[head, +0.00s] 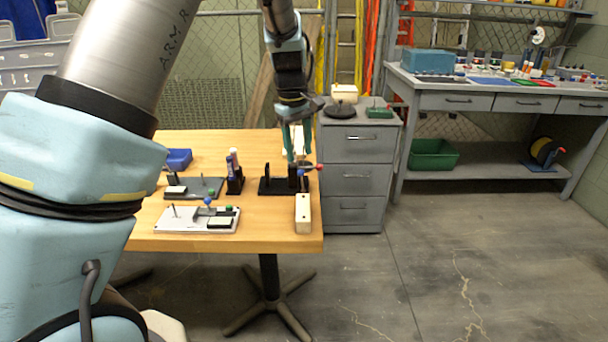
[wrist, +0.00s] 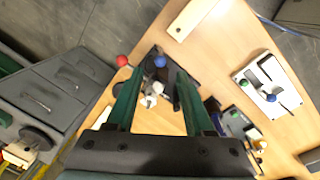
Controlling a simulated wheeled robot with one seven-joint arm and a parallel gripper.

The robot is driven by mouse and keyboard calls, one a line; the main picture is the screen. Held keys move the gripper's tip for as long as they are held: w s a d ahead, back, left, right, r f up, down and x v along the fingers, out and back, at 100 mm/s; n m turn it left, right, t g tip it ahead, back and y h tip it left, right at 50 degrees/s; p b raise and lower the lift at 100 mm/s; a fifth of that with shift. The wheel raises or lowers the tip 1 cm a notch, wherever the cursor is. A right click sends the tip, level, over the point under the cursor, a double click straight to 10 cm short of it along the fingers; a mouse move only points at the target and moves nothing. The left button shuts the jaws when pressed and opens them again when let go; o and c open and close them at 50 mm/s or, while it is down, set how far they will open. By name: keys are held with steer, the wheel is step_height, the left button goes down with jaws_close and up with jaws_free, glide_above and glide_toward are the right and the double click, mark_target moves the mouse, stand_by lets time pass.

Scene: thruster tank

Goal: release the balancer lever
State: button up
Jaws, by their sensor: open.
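My gripper (head: 295,155) points down over the right side of the wooden table, with its two green fingers apart and empty. Below it is a black stand (head: 272,186) with an upright post; a red knob (head: 320,167) and a blue knob (head: 301,173) show at its right. I take these knobs to belong to the balancer lever. In the wrist view the blue knob (wrist: 160,61) lies between the fingertips of my gripper (wrist: 160,77). The red knob (wrist: 122,60) lies just outside the left finger. A whitish part (wrist: 152,93) shows between the fingers. I cannot tell whether anything touches.
A cream block (head: 303,214) lies near the table's front right corner. Two plates with small knobs (head: 178,221) (head: 190,190), a marker holder (head: 235,184) and a blue bin (head: 178,158) stand to the left. A grey drawer cabinet (head: 357,180) stands close on the right.

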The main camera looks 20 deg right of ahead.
mark_target(302, 174)
steer(key=f, duration=0.6)
steer(key=f+p, duration=0.1)
steer(key=f, duration=0.2)
steer(key=shift+d, duration=0.4)
jaws_close()
steer(key=shift+r, duration=0.1)
